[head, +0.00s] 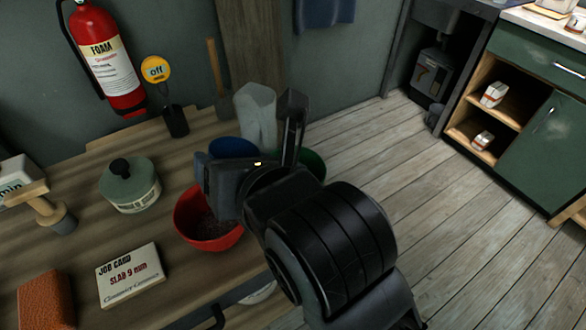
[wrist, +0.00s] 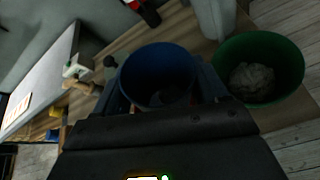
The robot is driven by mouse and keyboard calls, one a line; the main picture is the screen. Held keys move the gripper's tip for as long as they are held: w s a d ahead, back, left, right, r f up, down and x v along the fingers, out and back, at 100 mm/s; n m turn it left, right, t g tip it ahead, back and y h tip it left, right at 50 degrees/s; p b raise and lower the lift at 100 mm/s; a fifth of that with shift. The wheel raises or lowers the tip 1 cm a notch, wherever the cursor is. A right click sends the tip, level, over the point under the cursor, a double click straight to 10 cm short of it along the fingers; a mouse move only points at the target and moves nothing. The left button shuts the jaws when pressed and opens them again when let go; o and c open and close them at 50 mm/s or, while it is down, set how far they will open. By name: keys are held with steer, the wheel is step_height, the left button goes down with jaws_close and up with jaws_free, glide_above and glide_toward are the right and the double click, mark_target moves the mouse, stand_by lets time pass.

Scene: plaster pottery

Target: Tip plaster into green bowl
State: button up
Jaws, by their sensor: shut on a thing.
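My gripper (head: 248,150) is shut on a blue cup (head: 232,147), with one finger on each side of it. In the wrist view the blue cup (wrist: 150,65) shows its open mouth, and something greyish lies low in its dark inside. Any tilt of the cup is hard to tell. The green bowl (head: 313,164) is right of the cup and partly hidden behind my gripper. In the wrist view the green bowl (wrist: 292,68) stands beside the cup, apart from it, with a pale lump (wrist: 252,80) inside.
A red bowl (head: 185,210) with dark contents stands just left of my gripper. A tall pale vessel (head: 256,115) stands close behind the cup. A lidded pot (head: 130,188), a job card (head: 130,275) and an orange block (head: 46,300) lie farther left. Floor is open at right.

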mark_target(258, 150)
steer(key=shift+w+d+r+m+g, duration=0.4)
steer(key=shift+w+d+m, duration=0.1)
steer(key=shift+d, duration=0.05)
steer(key=shift+w+d+f+y, duration=0.1)
steer(key=shift+d+f+y, duration=0.05)
steer(key=shift+f+y, duration=0.15)
steer(key=shift+w+d+f+m, duration=0.25)
steer(key=shift+w+d+m, duration=0.05)
steer(key=shift+m, duration=0.1)
steer(key=shift+w+d+r+m+g+y+p, duration=0.3)
steer(key=shift+r+m+g+y+p, duration=0.15)
steer(key=shift+m+y, duration=0.2)
steer(key=m+y+p, duration=0.1)
steer(key=f+m+g+y+p, duration=0.1)
steer(key=m, duration=0.1)
steer(key=shift+w+d+f+g+y, duration=0.2)
steer(key=shift+d+g+y, duration=0.05)
steer(key=shift+d, duration=0.05)
steer(key=shift+w+d+f+m+b, duration=0.2)
steer(key=shift+d+f+m+b, duration=0.05)
steer(key=shift+b, duration=0.4)
steer(key=shift+w+d+r+m+g+y+b, duration=0.3)
steer(key=shift+w+d+r+m+y+b, duration=0.3)
steer(key=shift+m+b, duration=0.5)
